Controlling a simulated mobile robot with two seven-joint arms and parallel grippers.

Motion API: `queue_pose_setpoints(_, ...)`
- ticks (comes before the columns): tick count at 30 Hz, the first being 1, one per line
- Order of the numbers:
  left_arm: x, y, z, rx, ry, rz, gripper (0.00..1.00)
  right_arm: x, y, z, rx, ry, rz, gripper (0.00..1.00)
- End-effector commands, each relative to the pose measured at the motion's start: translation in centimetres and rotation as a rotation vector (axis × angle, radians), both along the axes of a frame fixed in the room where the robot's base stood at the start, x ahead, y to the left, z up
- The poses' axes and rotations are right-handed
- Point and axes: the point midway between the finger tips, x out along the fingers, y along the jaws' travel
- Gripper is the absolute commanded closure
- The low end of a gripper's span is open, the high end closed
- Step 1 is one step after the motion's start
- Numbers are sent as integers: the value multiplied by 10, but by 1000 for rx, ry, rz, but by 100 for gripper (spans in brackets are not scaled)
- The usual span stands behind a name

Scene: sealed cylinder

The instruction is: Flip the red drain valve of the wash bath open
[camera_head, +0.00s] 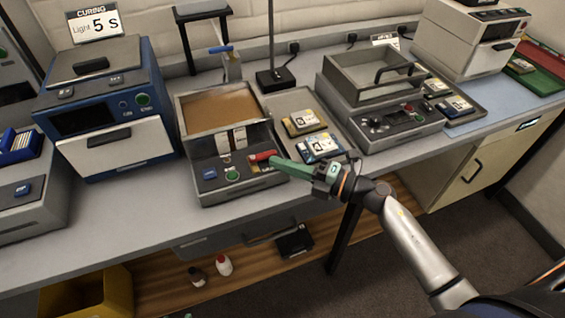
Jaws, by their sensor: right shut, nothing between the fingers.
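The wash bath (187,121) is a grey box with an open top basin of brown liquid, standing on the bench left of centre. Its red drain valve (262,156) is a small lever at the right of the front control panel, lying roughly sideways. My right gripper (274,162) reaches in from the right with its green fingers shut and empty. Its fingertips are at the right end of the red valve; I cannot tell whether they touch it. My left gripper is not in view.
A blue curing box (103,107) stands left of the bath. A tray with labelled cartridges (303,122) lies right of it, then a grey unit with a lidded basin (383,118). A yellow bin (88,297) and small bottles (223,265) are below the bench.

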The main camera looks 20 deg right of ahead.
Motion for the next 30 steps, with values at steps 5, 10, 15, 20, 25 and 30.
queue_pose_setpoints(5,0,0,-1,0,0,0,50,0,0,0,0,0,2,100)
queue_pose_setpoints(10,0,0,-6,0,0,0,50,2,-2,-2,-1,-1,32,100)
queue_pose_setpoints(15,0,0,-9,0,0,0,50,3,-2,-1,0,0,60,100)
queue_pose_setpoints(20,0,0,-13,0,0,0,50,5,-4,-1,-1,-1,83,100)
queue_pose_setpoints(25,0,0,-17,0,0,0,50,7,-4,-1,-1,-1,114,100)
queue_pose_setpoints(30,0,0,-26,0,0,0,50,10,-6,-2,-3,-2,161,100)
